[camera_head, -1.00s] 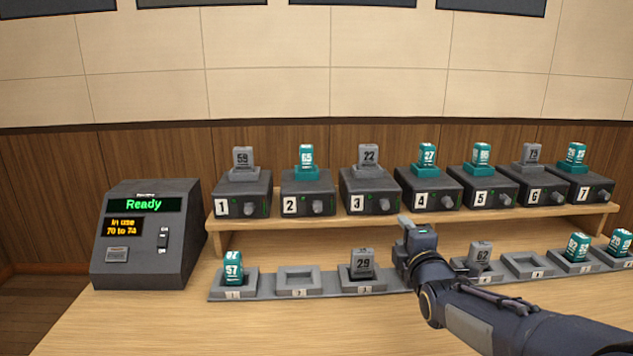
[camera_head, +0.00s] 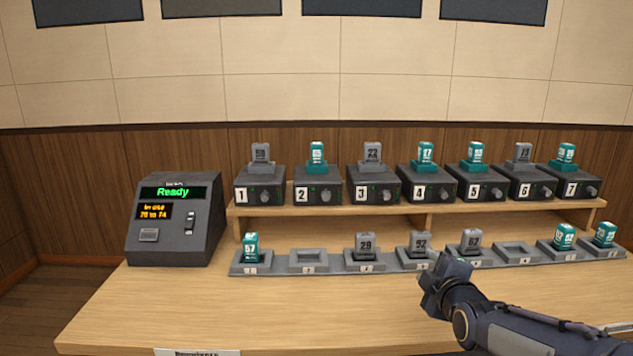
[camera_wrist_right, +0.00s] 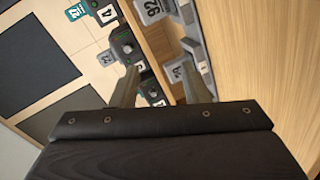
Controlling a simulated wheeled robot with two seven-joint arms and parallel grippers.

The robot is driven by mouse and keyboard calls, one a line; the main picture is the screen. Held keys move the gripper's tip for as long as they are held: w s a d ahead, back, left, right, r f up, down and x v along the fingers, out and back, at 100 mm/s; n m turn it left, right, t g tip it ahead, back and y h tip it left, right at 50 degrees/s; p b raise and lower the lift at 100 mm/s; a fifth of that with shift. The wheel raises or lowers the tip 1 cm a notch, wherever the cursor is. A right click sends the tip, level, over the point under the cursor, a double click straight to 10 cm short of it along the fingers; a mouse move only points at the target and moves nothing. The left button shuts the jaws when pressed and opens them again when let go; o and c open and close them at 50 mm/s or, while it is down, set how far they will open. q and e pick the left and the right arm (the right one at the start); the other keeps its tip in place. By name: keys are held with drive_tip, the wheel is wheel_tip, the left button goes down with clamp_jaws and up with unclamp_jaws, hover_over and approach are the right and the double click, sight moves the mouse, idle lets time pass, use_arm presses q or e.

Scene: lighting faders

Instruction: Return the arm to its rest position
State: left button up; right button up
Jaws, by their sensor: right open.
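My right arm comes in from the lower right of the head view. Its gripper (camera_head: 440,272) is over the table in front of the row of trays, near the grey block 92 (camera_head: 419,245). In the right wrist view the two fingers (camera_wrist_right: 160,90) stand apart with nothing held between them; block 92 (camera_wrist_right: 150,8) shows beyond them at the top. In the head view the gripper hides part of the tray row just right of block 92. My left gripper does not show in either view.
A console reading Ready (camera_head: 176,225) stands at the left. Numbered boxes with upright blocks line the shelf (camera_head: 330,213); trays, some empty (camera_head: 308,262), line the table (camera_head: 280,315) below. The table's front left is clear.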

drive_tip(key=s+f+m, duration=0.1)
drive_tip(key=s, duration=0.1)
drive_tip(key=s+d+f+m+g, duration=0.1)
drive_tip(key=f+m, duration=0.1)
drive_tip(key=s+d+f+m+g+y, duration=0.1)
drive_tip(key=s, duration=0.1)
drive_tip(key=shift+s+f+m, duration=0.25)
drive_tip(key=shift+s+m, duration=0.05)
drive_tip(key=s+a+f+m+g+y, duration=0.15)
drive_tip(key=s+m, duration=0.25)
drive_tip(key=s, duration=0.6)
drive_tip(key=s+a+f+m+g, duration=0.1)
drive_tip(key=s+f+m+g, duration=0.2)
drive_tip(key=s, duration=0.6)
drive_tip(key=s+a+f+m+g+y, duration=0.1)
drive_tip(key=s+a+m+g, duration=0.3)
drive_tip(key=s, duration=0.6)
wheel_tip(320, 180, up, 22)
drive_tip(key=d+p, duration=0.2)
drive_tip(key=p, duration=2)
drive_tip(key=shift+w+f+m+t+p, duration=0.15)
drive_tip(key=shift+m+t+p, duration=0.2)
drive_tip(key=shift+m+t, duration=0.1)
